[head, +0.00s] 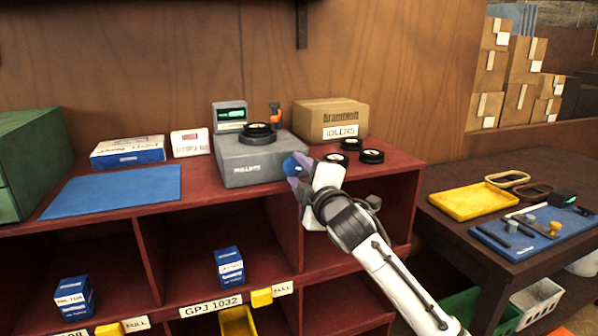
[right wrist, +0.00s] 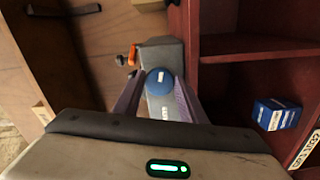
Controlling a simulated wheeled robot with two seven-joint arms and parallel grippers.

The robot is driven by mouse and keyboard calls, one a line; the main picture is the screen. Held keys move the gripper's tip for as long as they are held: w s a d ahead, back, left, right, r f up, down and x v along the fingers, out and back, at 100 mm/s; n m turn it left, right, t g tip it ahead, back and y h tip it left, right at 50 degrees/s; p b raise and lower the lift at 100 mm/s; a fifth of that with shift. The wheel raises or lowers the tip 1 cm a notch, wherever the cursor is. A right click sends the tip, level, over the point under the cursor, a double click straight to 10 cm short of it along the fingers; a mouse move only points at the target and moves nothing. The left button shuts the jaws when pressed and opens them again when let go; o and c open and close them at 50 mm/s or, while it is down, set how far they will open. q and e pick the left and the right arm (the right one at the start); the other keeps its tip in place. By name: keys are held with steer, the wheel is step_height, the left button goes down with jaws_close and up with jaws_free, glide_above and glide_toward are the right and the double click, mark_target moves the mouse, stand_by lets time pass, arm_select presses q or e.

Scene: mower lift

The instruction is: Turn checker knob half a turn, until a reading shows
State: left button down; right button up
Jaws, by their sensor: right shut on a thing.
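The checker is a grey box (head: 250,169) on top of the red shelf unit, with a black round part (head: 258,133) on it. Its small display (head: 230,114) is lit green, but the characters are too small to read. The blue knob (head: 290,166) is on the checker's right side. My right gripper (head: 296,172) reaches it from the right and is shut on the knob. In the right wrist view the round blue knob (right wrist: 159,80), with a white mark, sits between the two fingers. My left gripper is not in view.
An orange-handled part (head: 276,113) stands beside the display. An IDLERS carton (head: 330,118) and black pulleys (head: 371,156) are to the right. A blue mat (head: 115,190) lies clear at the left. A dark table (head: 470,215) with a yellow tray (head: 468,203) stands at the right.

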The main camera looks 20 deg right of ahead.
steer(key=m, duration=0.7)
steer(key=shift+a+f, duration=0.15)
steer(key=shift+f, duration=0.1)
steer(key=m, duration=0.7)
steer(key=shift+a, duration=0.1)
stand_by(0.3)
steer(key=o, duration=1)
steer(key=s+b, duration=0.1)
steer(key=s, duration=0.9)
steer(key=shift+s+d, duration=0.15)
steer(key=shift+d, duration=0.05)
